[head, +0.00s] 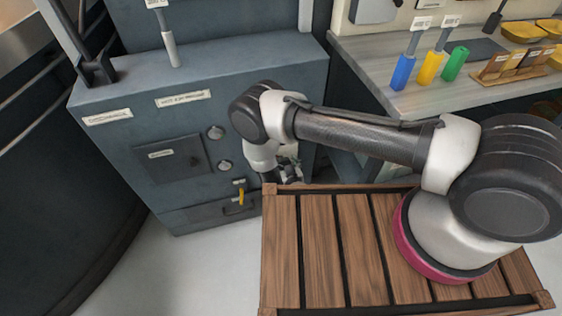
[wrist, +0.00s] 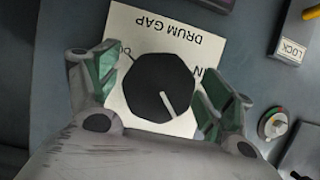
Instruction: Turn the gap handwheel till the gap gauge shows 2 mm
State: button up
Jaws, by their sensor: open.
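In the wrist view, a black, many-sided knob (wrist: 158,82) with a white pointer line sits on a cream plate (wrist: 150,28). The plate reads DRUM GAP, upside down in this view, with partly covered labels at either side. The pointer line slants toward the lower right. My gripper (wrist: 155,88) is open, with one finger on each side of the knob; I cannot tell whether they touch it. In the head view, my gripper (head: 286,172) is low beside the cabinet's right part, and my arm hides the knob. I cannot make out a gap gauge with a reading.
The blue-grey cabinet (head: 120,120) has two round fittings and a yellow-handled latch (head: 241,196). A small dial with green and red marks (wrist: 273,124) and a LOCK label (wrist: 292,50) lie right of the knob. A bench (head: 390,55) with coloured-handled tools stands behind my arm.

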jog(key=c, duration=1)
jog(key=shift+c, duration=0.2)
jog(key=m+y, duration=0.2)
jog(key=shift+m, duration=0.4)
jog(key=m+y, duration=0.1)
jog(key=m, duration=0.1)
jog(key=shift+m+y, duration=0.3)
jog(key=shift+y, duration=0.1)
jog(key=m+y, duration=0.1)
jog(key=m, duration=0.2)
jog(key=shift+s+a+y, duration=0.1)
jog(key=shift+y, duration=0.3)
jog(key=shift+r+m+t+y, duration=0.1)
jog(key=shift+m+t+y, duration=0.35)
jog(key=shift+m, duration=1.25)
jog(key=shift+y, duration=0.25)
